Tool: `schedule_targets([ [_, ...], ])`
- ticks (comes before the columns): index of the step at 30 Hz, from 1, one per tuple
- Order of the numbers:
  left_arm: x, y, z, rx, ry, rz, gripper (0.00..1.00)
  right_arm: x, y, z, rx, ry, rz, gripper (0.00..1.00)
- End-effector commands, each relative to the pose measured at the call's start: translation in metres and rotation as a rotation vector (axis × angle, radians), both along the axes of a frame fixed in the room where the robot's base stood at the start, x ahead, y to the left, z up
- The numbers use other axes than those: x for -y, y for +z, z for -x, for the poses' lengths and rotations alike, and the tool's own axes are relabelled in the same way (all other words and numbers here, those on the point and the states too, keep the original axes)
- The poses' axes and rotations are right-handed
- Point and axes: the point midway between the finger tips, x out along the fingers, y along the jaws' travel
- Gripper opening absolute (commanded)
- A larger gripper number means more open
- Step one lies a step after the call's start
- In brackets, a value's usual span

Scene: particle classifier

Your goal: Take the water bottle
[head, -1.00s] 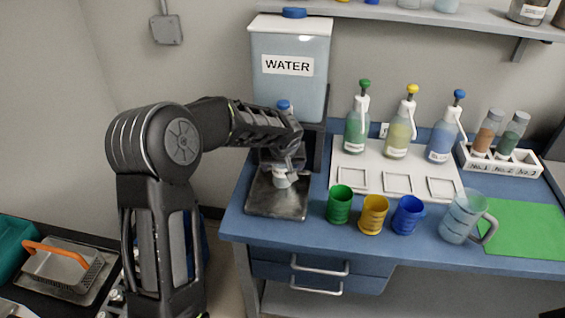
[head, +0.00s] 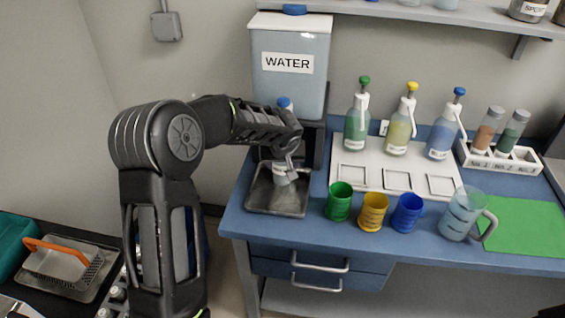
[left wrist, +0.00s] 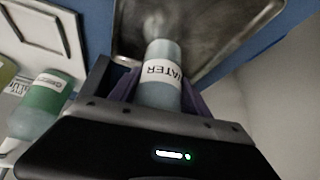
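The water bottle (head: 281,177) is small and pale, upright, and at the metal tray (head: 270,203) under the water dispenser (head: 290,85). My left gripper (head: 290,172) reaches it from above and behind, partly hiding it. In the left wrist view, the water bottle (left wrist: 160,88) with its white WATER label lies between the purple fingers of my left gripper (left wrist: 160,90). The fingers lie against both sides of it, so the gripper looks shut on it. Whether its base rests on the tray is hard to tell. My right gripper is not in view.
Green (head: 339,201), yellow (head: 373,211) and blue (head: 407,213) cups stand right of the tray, with a clear jug (head: 463,215) beyond. Pump bottles stand on a white board (head: 350,178) behind them. A green mat (head: 525,236) lies at the right.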

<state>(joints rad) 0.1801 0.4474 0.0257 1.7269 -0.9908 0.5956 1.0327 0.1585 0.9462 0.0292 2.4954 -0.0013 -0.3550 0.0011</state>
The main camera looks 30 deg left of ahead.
Motion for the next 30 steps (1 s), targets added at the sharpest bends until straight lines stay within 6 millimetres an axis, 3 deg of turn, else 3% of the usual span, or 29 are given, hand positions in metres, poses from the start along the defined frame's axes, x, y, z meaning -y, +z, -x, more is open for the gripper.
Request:
schedule_targets([
  [19,-0.0001,0.0,0.0,0.0,0.0,0.0,0.01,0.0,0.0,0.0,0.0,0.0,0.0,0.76],
  [30,-0.0002,0.0011,-0.0005,0.002,0.0,0.0,0.0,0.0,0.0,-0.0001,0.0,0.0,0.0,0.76],
])
